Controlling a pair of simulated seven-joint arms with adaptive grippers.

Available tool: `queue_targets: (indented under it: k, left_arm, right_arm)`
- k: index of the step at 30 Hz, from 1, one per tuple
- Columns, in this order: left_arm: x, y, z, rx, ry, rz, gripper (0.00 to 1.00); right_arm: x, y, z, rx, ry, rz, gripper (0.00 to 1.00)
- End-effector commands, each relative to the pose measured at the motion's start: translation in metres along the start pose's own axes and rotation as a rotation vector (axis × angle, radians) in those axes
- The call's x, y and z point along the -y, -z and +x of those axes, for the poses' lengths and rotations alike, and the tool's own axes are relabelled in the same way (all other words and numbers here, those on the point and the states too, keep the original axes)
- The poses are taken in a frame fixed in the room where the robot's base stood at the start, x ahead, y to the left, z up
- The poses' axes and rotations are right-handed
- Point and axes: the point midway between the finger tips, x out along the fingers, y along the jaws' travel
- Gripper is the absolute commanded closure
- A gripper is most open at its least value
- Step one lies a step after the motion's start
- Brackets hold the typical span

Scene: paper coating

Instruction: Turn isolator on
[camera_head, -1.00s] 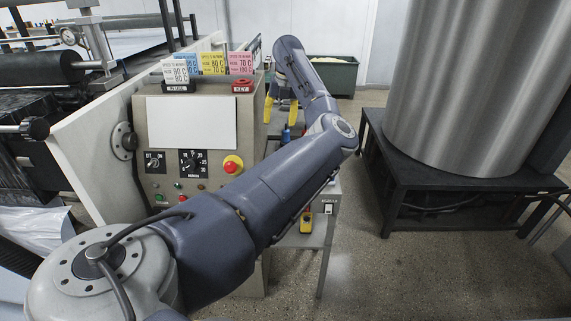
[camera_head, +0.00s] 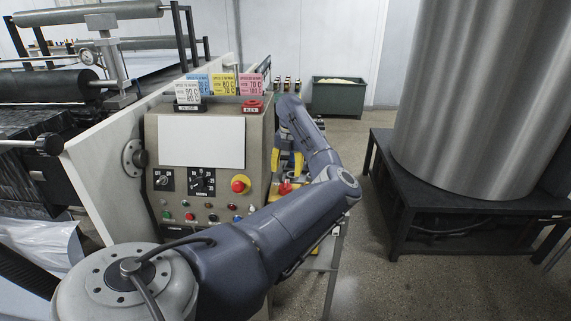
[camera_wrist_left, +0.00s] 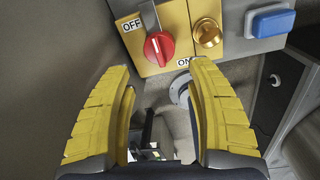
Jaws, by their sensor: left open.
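The isolator's red rotary knob (camera_wrist_left: 160,50) sits on a yellow plate (camera_wrist_left: 178,18) in the left wrist view. The OFF label is at its upper left and the ON label at its lower right. The knob's exact setting is hard to tell. My left gripper (camera_wrist_left: 162,73) is open and empty, its yellow fingers pointing toward the plate on either side of the knob, with no clear contact. In the head view my left gripper (camera_head: 287,163) is beside the control cabinet, with the red knob (camera_head: 286,188) just below it. My right gripper is out of view.
A brass knob (camera_wrist_left: 207,35) and a blue button (camera_wrist_left: 270,20) sit right of the isolator. The control panel (camera_head: 210,185) has a red emergency button (camera_head: 240,184). A large metal roll (camera_head: 475,90) on a black stand (camera_head: 430,220) is at the right; open floor lies between.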

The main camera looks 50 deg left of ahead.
Motion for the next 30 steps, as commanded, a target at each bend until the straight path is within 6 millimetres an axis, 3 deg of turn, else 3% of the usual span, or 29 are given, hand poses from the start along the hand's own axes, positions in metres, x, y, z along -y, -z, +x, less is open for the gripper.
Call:
queue_targets:
  k: [6,15,30]
  left_arm:
    - [-0.001,0.001,0.040,-0.003,-0.003,0.000,0.43]
    - [-0.001,0.000,0.077,-0.001,-0.001,0.000,0.43]
    - [0.000,0.000,0.091,0.000,0.000,-0.001,0.43]
  right_arm:
    - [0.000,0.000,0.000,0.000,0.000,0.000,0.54]
    - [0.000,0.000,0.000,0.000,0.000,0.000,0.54]
    - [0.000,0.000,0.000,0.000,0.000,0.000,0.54]
